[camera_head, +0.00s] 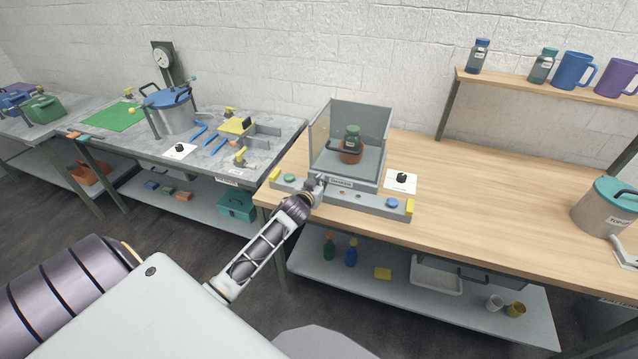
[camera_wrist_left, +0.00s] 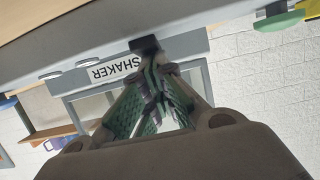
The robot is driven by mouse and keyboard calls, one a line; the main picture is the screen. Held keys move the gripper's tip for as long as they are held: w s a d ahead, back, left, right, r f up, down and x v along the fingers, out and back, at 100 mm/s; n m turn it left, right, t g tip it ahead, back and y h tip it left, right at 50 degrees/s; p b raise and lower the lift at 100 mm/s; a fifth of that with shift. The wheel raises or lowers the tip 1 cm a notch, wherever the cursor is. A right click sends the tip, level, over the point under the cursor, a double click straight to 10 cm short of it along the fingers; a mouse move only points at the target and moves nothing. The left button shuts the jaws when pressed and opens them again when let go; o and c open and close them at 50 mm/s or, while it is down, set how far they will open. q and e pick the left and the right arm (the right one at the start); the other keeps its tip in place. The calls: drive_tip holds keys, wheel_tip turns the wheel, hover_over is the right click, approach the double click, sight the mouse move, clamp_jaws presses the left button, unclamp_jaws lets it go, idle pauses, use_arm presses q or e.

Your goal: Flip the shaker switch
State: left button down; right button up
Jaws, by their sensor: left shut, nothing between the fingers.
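The shaker (camera_head: 350,118) stands on the wooden bench, a clear box on a grey base with a brown-and-green bottle (camera_head: 351,145) inside. Its SHAKER label (camera_head: 341,182) is on the front and appears upside down in the left wrist view (camera_wrist_left: 115,70). A small dark switch (camera_wrist_left: 146,43) sticks out beside the label in the left wrist view. My left gripper (camera_head: 319,184) is shut and empty, its fingertips at the switch; I cannot tell whether they touch it. The gripper hides the switch in the head view. My right gripper is not in view.
The base has a green button (camera_head: 290,178), a blue button (camera_head: 392,203) and yellow end blocks. A black knob (camera_head: 402,177) on a white card stands to the right. A grey bench with a blue-lidded pot (camera_head: 173,112) is on the left.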

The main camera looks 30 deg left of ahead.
use_arm(q)
drive_tip(key=shift+w+a+r, duration=0.1)
drive_tip(key=shift+w+r, duration=0.1)
drive_tip(key=shift+w, duration=0.35)
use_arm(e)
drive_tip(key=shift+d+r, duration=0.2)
use_arm(q)
drive_tip(key=shift+r+p, duration=0.2)
drive_tip(key=shift+p, duration=0.15)
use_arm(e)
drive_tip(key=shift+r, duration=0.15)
use_arm(q)
drive_tip(key=shift+s+r+p, duration=0.15)
drive_tip(key=shift+r+p, duration=0.7)
drive_tip(key=shift+r, duration=0.1)
drive_tip(key=shift+s+r+p, duration=0.1)
drive_tip(key=shift+r+p, duration=0.75)
drive_tip(key=shift+r, duration=0.05)
drive_tip(key=shift+s, duration=0.3)
drive_tip(key=s+d+b, duration=0.2)
drive_tip(key=s, duration=0.7)
drive_tip(key=shift+s+d+r, duration=0.15)
drive_tip(key=shift+d, duration=0.1)
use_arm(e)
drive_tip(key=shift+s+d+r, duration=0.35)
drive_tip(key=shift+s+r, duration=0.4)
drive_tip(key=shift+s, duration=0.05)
